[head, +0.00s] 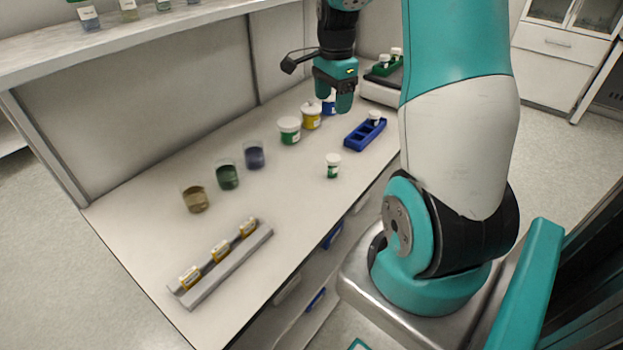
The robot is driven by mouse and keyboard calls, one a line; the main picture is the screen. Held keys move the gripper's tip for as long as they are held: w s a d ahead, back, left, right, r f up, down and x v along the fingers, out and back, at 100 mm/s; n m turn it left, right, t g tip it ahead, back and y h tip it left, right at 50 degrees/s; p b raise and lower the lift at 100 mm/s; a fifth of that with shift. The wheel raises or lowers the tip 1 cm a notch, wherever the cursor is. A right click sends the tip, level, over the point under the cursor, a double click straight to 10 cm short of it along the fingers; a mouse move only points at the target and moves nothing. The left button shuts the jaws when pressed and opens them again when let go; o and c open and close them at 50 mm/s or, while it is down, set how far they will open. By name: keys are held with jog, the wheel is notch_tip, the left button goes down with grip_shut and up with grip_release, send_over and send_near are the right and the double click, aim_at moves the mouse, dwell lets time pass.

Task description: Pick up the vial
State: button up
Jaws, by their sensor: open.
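A small white-capped vial (333,166) with a green label stands upright on the bench top, near its front edge. Another white-capped vial (374,117) sits in a blue rack (364,133) behind it and to the right. My gripper (342,103) points down above the back part of the bench, higher in the picture than the standing vial and apart from it. It looks empty. One finger hides most of the other, so the gap between them is hard to see.
Green- and yellow-labelled jars (289,130) (311,115) and a blue one (329,104) stand near my gripper. Beakers with coloured liquid (254,155) stand left. A rail with yellow pieces (220,262) lies at front left. A green rack (386,66) sits on a device behind.

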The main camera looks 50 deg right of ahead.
jog(key=f, duration=0.1)
jog(key=p, duration=0.2)
send_over(333, 158)
jog(key=shift+m, duration=0.3)
notch_tip(333, 158, down, 12)
jog(key=shift+w+r, duration=0.15)
jog(key=shift+r, duration=0.1)
jog(key=shift+d+f+p, duration=0.1)
jog(key=shift+f+p, duration=0.8)
jog(key=shift+f, duration=1.75)
jog(key=c, duration=1)
